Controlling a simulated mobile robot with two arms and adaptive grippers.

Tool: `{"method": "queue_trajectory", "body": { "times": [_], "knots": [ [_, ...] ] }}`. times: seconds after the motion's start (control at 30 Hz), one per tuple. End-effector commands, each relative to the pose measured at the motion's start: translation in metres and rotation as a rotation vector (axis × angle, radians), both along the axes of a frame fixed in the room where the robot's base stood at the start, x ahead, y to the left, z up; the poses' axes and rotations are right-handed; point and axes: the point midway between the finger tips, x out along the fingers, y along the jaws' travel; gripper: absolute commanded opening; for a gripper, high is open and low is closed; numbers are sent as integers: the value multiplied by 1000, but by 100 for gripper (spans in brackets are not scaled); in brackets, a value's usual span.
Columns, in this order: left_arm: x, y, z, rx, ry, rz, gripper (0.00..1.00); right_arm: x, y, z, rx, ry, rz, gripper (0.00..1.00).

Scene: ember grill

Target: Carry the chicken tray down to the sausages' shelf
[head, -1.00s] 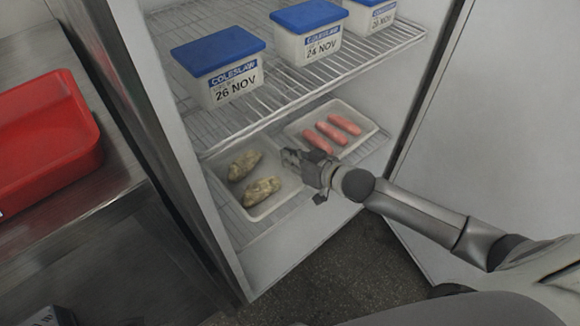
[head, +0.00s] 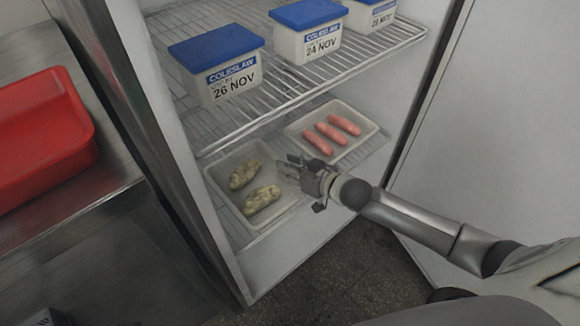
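The chicken tray (head: 231,161) is a pale shallow tray with two pieces of chicken (head: 253,188) in it. It sits low in the open fridge, at the left. The sausage tray (head: 348,108) is to its right and a little farther back, with three pink sausages (head: 332,133) on the lower shelf (head: 372,150). The chicken tray appears to rest on this same shelf. My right gripper (head: 289,166) is at the chicken tray's right rim, with its fingers apart; whether they touch the rim is unclear. My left gripper is out of view.
Blue-lidded coleslaw tubs (head: 220,65) stand on the wire shelf (head: 290,95) above, close over the trays. The fridge's left wall edge (head: 190,190) and open door (head: 480,150) flank the space. A red tray (head: 45,130) lies on the steel counter at left.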

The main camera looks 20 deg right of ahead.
Motion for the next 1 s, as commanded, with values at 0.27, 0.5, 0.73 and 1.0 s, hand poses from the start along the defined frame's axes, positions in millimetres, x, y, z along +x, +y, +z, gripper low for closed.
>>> {"method": "queue_trajectory", "body": {
  "times": [0.27, 0.5, 0.73, 1.0],
  "knots": [
    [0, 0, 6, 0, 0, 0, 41, -12, -6, 7, -1, 2, -1, 27],
    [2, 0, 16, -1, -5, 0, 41, -47, -22, 23, -1, 4, -1, 27],
    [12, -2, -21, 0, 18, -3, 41, -79, -36, 38, -1, 2, 0, 27],
    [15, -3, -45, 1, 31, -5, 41, -98, -46, 46, 0, 0, 0, 27]
  ]
}}
